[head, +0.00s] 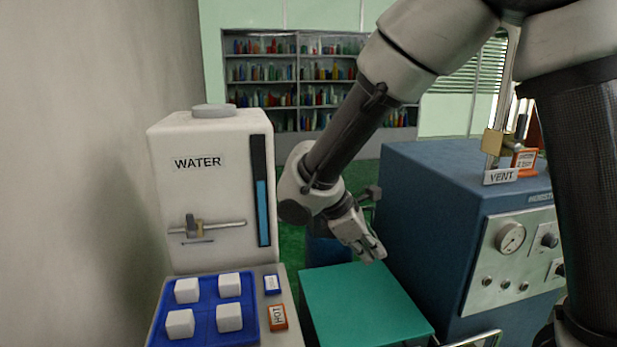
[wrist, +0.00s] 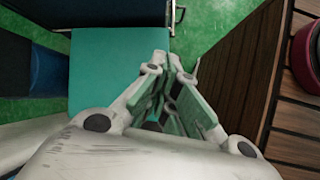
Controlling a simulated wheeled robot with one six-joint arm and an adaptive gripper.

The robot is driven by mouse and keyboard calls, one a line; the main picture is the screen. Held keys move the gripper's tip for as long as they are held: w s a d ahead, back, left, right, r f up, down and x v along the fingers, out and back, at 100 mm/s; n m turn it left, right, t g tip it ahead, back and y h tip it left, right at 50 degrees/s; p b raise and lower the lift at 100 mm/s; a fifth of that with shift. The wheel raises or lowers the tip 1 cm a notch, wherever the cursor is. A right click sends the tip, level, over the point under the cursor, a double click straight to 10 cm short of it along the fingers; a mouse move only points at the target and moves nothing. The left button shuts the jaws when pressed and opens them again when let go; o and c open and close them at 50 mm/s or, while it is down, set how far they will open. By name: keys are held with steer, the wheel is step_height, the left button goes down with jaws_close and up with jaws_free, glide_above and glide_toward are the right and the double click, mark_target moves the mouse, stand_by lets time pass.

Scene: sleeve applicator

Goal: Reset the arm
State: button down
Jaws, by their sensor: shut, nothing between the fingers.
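My gripper (head: 371,252) hangs above the back edge of a teal-topped surface (head: 365,308), pointing down and to the right. Its fingers are together and hold nothing. In the wrist view my gripper (wrist: 170,55) also shows with its fingers closed, over the teal top (wrist: 112,72). My arm reaches in from the upper right and bends down between the water tank and the blue machine.
A white WATER tank (head: 205,205) stands left, behind a blue tray (head: 206,308) with several white cubes. A HOT tag (head: 278,317) lies beside it. A blue machine (head: 430,230) with a gauge and VENT sign (head: 501,177) stands right. Bottle shelves (head: 270,85) are behind.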

steer(key=s+d+r+m+t+y, duration=0.1)
steer(key=s+d+r+m+y, duration=0.1)
steer(key=s+d+r+m, duration=0.2)
steer(key=s+d+r+m+y, duration=0.2)
steer(key=s+d+r+m, duration=0.2)
steer(key=d, duration=0.7)
steer(key=s+d+r+m+t+y, duration=0.1)
steer(key=s+d+r+m+y, duration=0.1)
steer(key=s+d+r+m, duration=0.2)
steer(key=s+d+m, duration=0.3)
steer(key=d+m, duration=0.1)
steer(key=m, duration=0.1)
steer(key=shift+s+r+m+t+y, duration=0.2)
steer(key=shift+m+t+y, duration=0.1)
steer(key=shift+y, duration=0.1)
steer(key=shift+w+d, duration=0.1)
